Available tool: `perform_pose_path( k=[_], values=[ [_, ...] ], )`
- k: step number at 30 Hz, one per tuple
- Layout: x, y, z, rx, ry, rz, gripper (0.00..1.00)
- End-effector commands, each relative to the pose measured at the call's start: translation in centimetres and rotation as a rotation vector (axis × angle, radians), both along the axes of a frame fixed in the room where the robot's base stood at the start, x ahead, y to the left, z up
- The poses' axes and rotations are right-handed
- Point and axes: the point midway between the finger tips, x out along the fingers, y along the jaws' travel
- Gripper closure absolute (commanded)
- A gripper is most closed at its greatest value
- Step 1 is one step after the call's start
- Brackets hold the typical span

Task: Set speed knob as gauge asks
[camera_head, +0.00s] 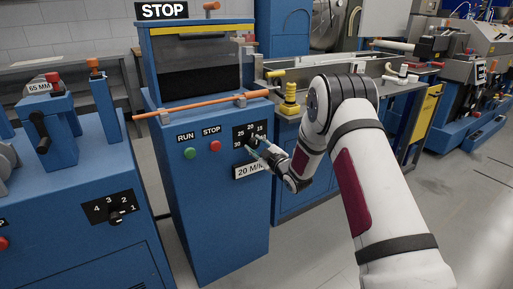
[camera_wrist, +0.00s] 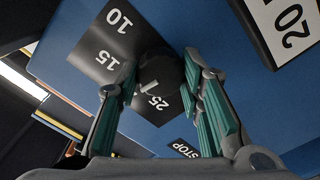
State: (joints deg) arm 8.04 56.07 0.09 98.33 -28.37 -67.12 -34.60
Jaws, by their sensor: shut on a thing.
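The black speed knob (camera_wrist: 165,70) sits on a black dial plate (camera_wrist: 95,48) on the blue cabinet's front. My gripper (camera_wrist: 160,62) is shut on the knob, one teal-padded finger on each side. A short white mark on the knob points toward the gap between 15 and 25; the number there is hidden by a finger. In the head view my gripper (camera_head: 262,150) covers the knob, and the dial plate (camera_head: 240,133) shows 30, 25, 20 and 15. A white sign (camera_head: 248,171) below reads 20 M/, its end hidden by my arm; part of it shows in the wrist view (camera_wrist: 290,30).
A green RUN button (camera_head: 190,153) and a red STOP button (camera_head: 215,146) are left of the dial. An orange bar (camera_head: 200,105) runs across above them. Another blue machine with a numbered selector (camera_head: 116,217) stands at left. Open floor lies at right.

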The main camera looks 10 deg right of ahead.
Motion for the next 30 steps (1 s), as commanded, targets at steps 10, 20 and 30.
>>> perform_pose_path(
  k=[10,20,30],
  values=[
    [0.01,-0.02,-0.17,0.278,0.091,0.001,0.94],
    [-0.02,0.04,-0.16,0.486,0.161,0.002,0.94],
    [-0.03,0.11,-0.14,0.576,0.191,0.002,0.93]
  ],
)
